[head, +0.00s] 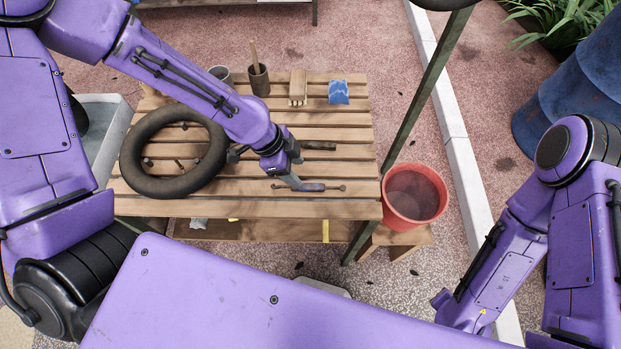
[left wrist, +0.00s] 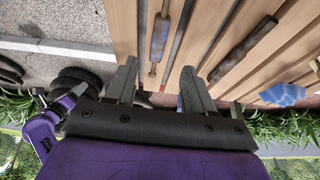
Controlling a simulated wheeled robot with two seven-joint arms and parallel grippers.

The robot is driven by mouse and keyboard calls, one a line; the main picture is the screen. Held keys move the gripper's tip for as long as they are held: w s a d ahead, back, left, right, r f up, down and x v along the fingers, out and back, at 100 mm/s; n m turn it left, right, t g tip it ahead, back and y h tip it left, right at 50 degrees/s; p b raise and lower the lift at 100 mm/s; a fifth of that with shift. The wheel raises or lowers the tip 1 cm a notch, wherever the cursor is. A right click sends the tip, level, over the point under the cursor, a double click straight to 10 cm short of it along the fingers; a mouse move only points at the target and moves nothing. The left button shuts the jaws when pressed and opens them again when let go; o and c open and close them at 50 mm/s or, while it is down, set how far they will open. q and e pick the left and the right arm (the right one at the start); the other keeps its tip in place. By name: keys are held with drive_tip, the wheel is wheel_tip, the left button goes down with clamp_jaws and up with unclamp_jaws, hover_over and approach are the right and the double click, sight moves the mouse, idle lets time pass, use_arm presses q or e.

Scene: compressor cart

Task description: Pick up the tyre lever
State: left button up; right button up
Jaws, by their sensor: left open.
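The tyre lever, a slim metal rod with a blue-grey grip (head: 312,187), lies on the slatted wooden table (head: 240,209) near its front edge. It also shows in the left wrist view (left wrist: 159,40), lying lengthwise in line with the gap between my fingers. My left gripper (head: 294,180) is open just above the table, at the lever's left part in the head view; in the left wrist view its two fingers (left wrist: 160,72) are apart with nothing held. Part of the lever is hidden by the gripper in the head view.
A black tyre (head: 133,165) lies on the table's left side. A brown-handled tool (head: 319,145) lies behind the lever. Farther back are a cup with a stick (head: 259,82), a wooden brush (head: 298,86) and a blue cloth (head: 339,93). A red bucket (head: 414,196) stands at right.

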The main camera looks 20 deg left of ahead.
sight(307, 186)
use_arm(q)
drive_tip(key=shift+s+d+f, duration=0.1)
drive_tip(key=shift+d+f, duration=0.05)
drive_tip(key=shift+f, duration=0.4)
drive_tip(key=shift+s+d+f, duration=0.1)
drive_tip(key=shift+d+f, duration=0.05)
drive_tip(key=shift+f, duration=0.35)
drive_tip(key=x, duration=0.5)
drive_tip(key=shift+w+f, duration=0.1)
drive_tip(key=shift+f, duration=0.05)
clamp_jaws()
